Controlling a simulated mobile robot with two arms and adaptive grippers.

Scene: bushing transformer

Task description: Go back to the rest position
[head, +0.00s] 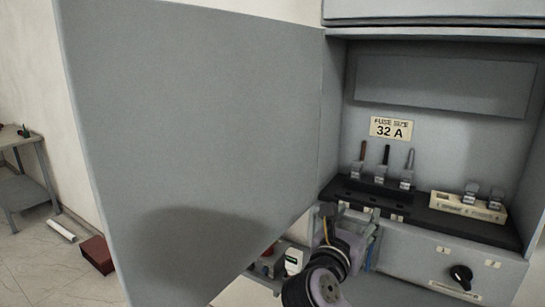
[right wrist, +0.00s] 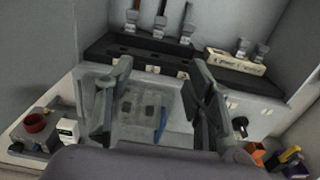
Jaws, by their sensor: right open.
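My right gripper (head: 350,228) is in front of the open grey cabinet, just below the black fuse shelf (head: 420,215). In the right wrist view its two fingers (right wrist: 156,68) are spread apart. A pale panel-like shape with a blue strip (right wrist: 138,108) shows between and beyond them; I cannot tell what it is or whether the fingers touch it. No held object is clear. My left gripper is in neither view.
The cabinet door (head: 200,130) stands wide open on the left. Inside are several fuse holders, a cream block (head: 468,206) and a "32 A" label (head: 391,129). A black knob (head: 461,275) is on the lower front. Small items (right wrist: 40,130) lie lower left.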

